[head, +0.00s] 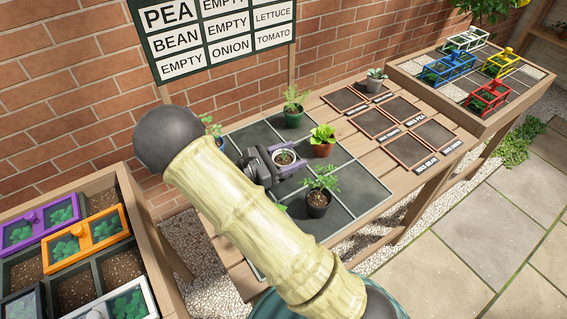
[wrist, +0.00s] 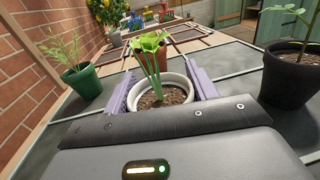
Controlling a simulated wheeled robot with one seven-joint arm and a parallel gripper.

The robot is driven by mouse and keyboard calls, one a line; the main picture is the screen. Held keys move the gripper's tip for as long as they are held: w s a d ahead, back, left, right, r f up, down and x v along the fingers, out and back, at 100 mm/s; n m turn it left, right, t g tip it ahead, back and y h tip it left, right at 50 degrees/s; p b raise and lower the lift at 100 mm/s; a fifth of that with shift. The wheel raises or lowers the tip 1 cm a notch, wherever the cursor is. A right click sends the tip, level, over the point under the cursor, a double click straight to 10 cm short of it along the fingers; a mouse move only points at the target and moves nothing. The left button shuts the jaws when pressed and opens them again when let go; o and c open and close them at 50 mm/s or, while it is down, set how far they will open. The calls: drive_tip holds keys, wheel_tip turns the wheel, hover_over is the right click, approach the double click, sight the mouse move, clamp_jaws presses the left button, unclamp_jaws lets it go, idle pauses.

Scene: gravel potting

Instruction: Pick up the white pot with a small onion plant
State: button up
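The white pot (head: 276,157) stands on the dark panelled top of the middle bench, with soil and a small green plant in it. It also shows in the wrist view (wrist: 186,86), with thin upright green stalks (wrist: 153,80) rising from the soil. My gripper (head: 290,160) is low at the pot, one lilac finger on each side of it. In the wrist view both fingers of my gripper (wrist: 162,88) lie close along the pot's sides. Whether they press on it or leave a thin gap is not clear. The pot's lower part is hidden.
Labelled empty squares (head: 408,165) lie to the right.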

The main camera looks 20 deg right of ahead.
sight(290, 155)
drive_tip(key=c, duration=0.4)
drive_tip(key=shift+c, duration=0.2)
wheel_tip(290, 155, up, 10)
drive_tip(key=shift+p, duration=0.9)
